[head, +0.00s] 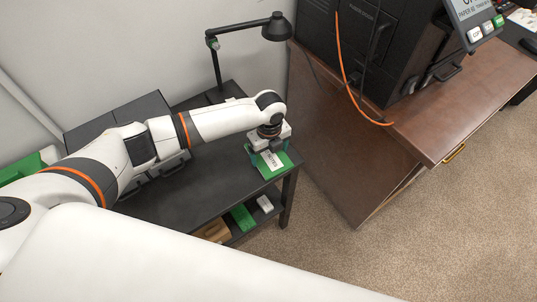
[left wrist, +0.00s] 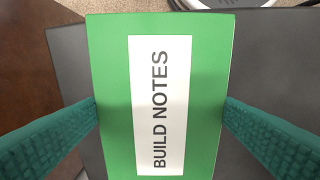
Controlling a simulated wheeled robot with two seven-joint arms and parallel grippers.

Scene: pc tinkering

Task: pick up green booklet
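The green booklet (head: 274,170) lies at the right end of the dark table, by its front corner. In the left wrist view the booklet (left wrist: 112,90) fills the middle, with a white label reading BUILD NOTES. My left gripper (head: 269,152) is right over it, pointing down. Its two teal fingers (left wrist: 160,106) are wide apart, one at each long edge of the booklet. The fingertips look very close to the edges; I cannot tell whether they touch. The gripper hides the booklet's far part in the head view. My right gripper is not in view.
The dark table (head: 215,180) has a black lamp (head: 217,65) at its back. A lower shelf holds a brown box (head: 213,231), a green item (head: 243,217) and a white item (head: 265,204). To the right is a brown desk (head: 450,110) with a black case (head: 365,45) and an orange cable (head: 345,75).

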